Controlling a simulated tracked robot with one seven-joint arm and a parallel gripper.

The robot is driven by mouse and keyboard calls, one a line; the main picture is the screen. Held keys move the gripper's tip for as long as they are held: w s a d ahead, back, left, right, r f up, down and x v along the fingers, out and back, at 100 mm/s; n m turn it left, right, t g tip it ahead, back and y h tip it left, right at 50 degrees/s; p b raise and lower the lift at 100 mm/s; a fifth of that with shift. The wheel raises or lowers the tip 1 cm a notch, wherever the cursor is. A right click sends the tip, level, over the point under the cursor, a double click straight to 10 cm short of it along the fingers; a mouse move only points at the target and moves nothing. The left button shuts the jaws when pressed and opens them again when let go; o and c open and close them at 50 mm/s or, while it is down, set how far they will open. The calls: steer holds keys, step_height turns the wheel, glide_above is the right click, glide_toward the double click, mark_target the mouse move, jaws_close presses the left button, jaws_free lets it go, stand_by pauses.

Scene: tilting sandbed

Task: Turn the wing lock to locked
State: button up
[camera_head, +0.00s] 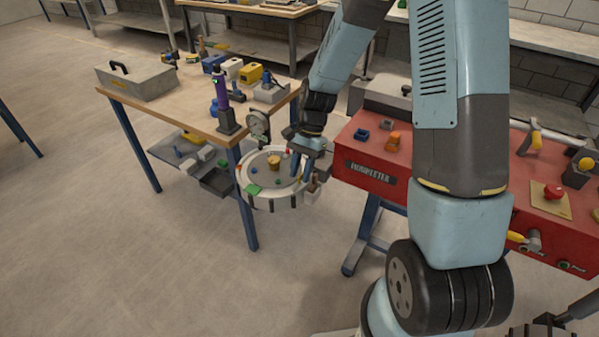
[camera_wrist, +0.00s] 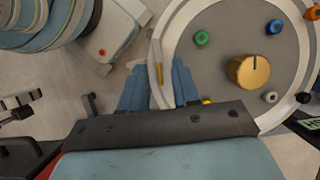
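The round pale-rimmed unit (camera_head: 243,187) stands between the wooden table and the red bench; it fills the right of the wrist view (camera_wrist: 215,20). A thin brass-yellow upright piece (camera_wrist: 158,73) stands at its rim, probably the wing lock's wing; its lock marking is not readable. My gripper (camera_wrist: 159,68) is open over that rim, with one blue finger on each side of the piece. I cannot tell whether either finger touches it. In the head view my gripper (camera_head: 303,168) points down at the unit's right side, and the wing is not clear there.
A gold knob (camera_wrist: 249,72) sits on the unit's grey face, with green, blue, orange, white and black small knobs around it. The red bench (camera_head: 365,158) is close on the right. The wooden table (camera_head: 190,112) with a purple post (camera_head: 222,90) is on the left.

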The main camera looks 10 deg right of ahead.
steer(key=shift+s+a+f, duration=0.1)
steer(key=shift+f, duration=0.25)
